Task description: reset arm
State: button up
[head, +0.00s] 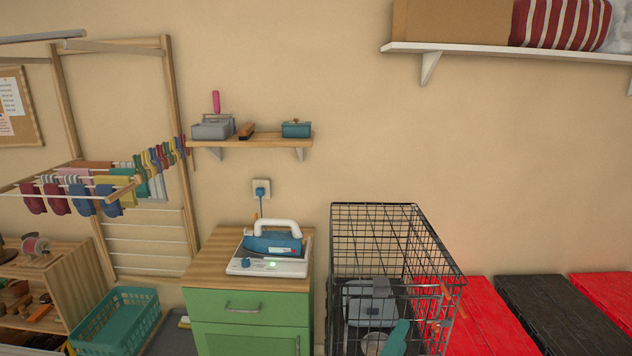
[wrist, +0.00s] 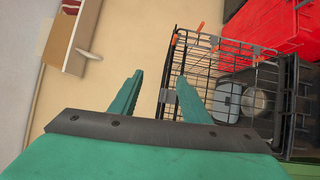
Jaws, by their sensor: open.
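My gripper (wrist: 160,76) shows in the wrist view with its two teal fingers spread apart and nothing between them. Past the fingers are the beige wall and a black wire cage (wrist: 215,48).
A green cabinet (head: 250,335) bears a blue iron (head: 272,243) on its base. Red (head: 480,310) and black (head: 555,310) totes stand at the right. Shelves hang on the wall (head: 510,51) (head: 230,142). A drying rack (head: 110,185) and teal basket (head: 118,322) are at the left.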

jog(key=s+a+f+m+t+y, duration=0.1)
jog(key=s+a+f+y, duration=0.4)
jog(key=s+f, duration=0.4)
jog(key=s+a+f+y, duration=0.4)
jog(key=s+f, duration=0.5)
jog(key=f, duration=0.1)
jog(key=s+a+f+m, duration=0.1)
jog(key=s+a+m, duration=0.3)
jog(key=s, duration=0.6)
jog(key=s+a+f+m+g+y, duration=0.1)
jog(key=s+a+m, duration=0.3)
jog(key=s, duration=0.7)
jog(key=shift+m, duration=1.2)
